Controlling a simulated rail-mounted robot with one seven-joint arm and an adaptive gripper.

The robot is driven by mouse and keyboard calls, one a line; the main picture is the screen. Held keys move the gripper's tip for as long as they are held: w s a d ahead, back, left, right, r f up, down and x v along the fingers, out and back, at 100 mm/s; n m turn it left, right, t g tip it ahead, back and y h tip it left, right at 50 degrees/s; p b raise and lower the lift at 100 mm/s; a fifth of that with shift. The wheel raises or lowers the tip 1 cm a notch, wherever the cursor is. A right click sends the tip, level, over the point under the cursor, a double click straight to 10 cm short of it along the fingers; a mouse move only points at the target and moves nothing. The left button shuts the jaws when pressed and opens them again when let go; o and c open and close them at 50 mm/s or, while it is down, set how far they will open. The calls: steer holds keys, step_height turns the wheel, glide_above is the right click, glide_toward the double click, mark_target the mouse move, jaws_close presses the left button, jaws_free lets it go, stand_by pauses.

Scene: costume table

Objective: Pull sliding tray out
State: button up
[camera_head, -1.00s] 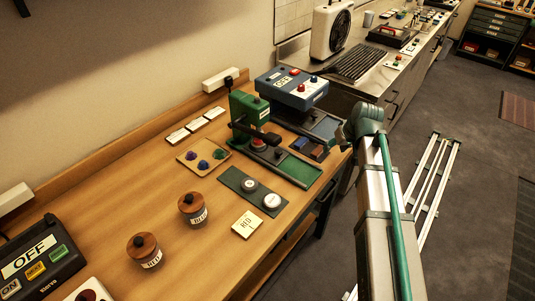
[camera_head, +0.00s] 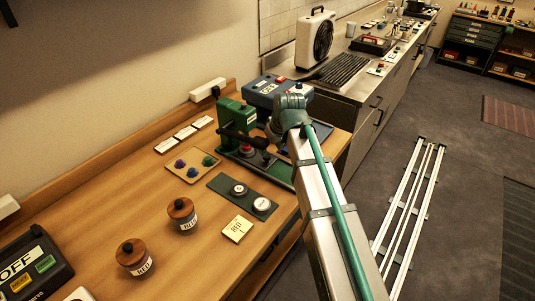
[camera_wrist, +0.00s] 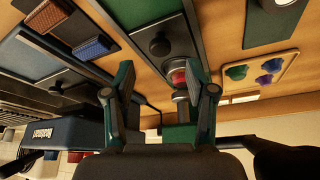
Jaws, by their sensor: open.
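The green press (camera_head: 228,115) stands at the back of the wooden table. Its low green-and-grey sliding tray (camera_head: 280,172) runs toward the table's front edge and is partly hidden by my arm. The knob lies beyond the fingertips. No contact is visible. In the head view the fingers are largely hidden.
A blue machine (camera_head: 268,88) stands close behind my wrist. Brown and blue blocks (camera_wrist: 95,47) lie on the neighbouring tray. A green plate with two round weights (camera_head: 238,190), a tan tray of coloured pieces (camera_head: 193,167) and two lidded jars (camera_head: 183,213) stand nearby.

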mark_target(267, 156)
steer(key=shift+p+x, duration=0.4)
steer(key=shift+x, duration=2.3)
jaws_close()
